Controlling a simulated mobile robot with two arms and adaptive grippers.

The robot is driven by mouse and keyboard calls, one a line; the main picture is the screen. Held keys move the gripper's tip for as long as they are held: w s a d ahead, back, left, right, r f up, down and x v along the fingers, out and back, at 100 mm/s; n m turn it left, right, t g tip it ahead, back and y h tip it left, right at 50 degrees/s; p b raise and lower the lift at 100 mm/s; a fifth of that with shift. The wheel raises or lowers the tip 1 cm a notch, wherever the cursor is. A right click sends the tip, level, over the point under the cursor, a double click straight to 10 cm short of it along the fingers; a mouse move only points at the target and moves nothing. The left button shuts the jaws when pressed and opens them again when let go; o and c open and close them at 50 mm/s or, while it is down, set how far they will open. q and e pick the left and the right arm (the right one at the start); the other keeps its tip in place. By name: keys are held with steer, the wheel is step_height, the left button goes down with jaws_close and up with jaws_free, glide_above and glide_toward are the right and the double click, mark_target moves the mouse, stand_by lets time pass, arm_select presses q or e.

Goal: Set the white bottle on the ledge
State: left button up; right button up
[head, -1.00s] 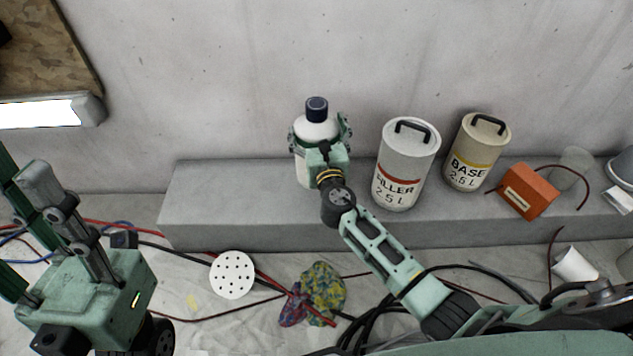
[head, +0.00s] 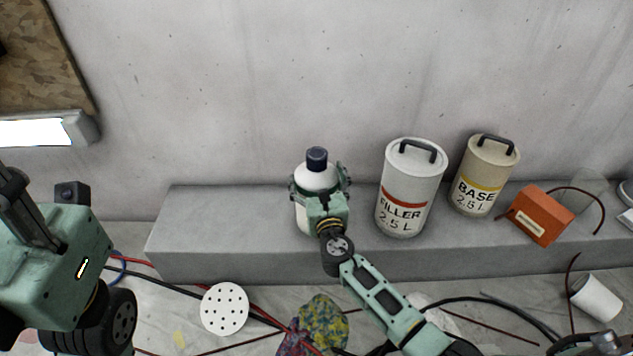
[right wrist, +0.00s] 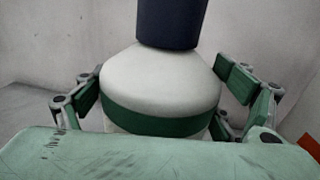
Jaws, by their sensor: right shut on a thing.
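The white bottle (head: 316,180) has a dark blue cap and a green band. It is upright over the grey ledge (head: 225,215), left of the tins. My right gripper (head: 320,190) is shut around the bottle's body, with a finger on each side. The right wrist view shows the bottle (right wrist: 160,85) between the fingers, its cap cut off at the top. The bottle's base is partly hidden by my gripper, so I cannot tell whether it touches the ledge. My left gripper (head: 25,205) is at the left edge, partly out of frame, away from the bottle.
A FILLER tin (head: 410,190) stands on the ledge just right of the bottle. A BASE tin (head: 485,178) and an orange box (head: 541,216) are farther right. The ledge left of the bottle is clear. Cables, a perforated white disc (head: 225,309) and a stained rag (head: 323,322) lie on the floor.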

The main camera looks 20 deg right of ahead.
steer(key=shift+r, duration=0.15)
steer(key=o, duration=1.7)
steer(key=shift+f, duration=0.2)
steer(key=shift+o, duration=1.1)
steer(key=shift+r, duration=0.15)
